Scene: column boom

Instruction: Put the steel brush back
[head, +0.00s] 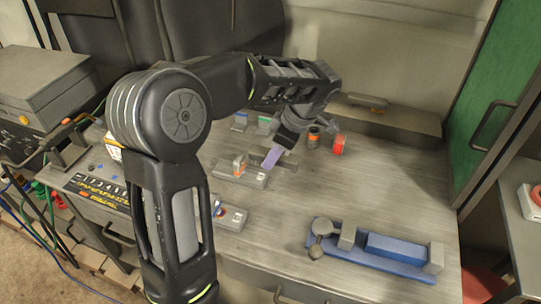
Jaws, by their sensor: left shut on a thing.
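My left gripper (283,146) is over the back middle of the workbench (330,190), pointing down, at the end of my arm that crosses the view. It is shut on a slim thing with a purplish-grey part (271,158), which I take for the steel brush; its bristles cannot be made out. The brush is tilted and its lower end is close to a grey bar-like piece on the bench. I cannot tell whether they touch. The fingertips are partly hidden by the wrist. My right gripper is not in view.
Small grey fixtures (238,178) (231,218) lie to the left. A blue clamp-like fixture (380,256) lies front right. The bench's right middle is clear.

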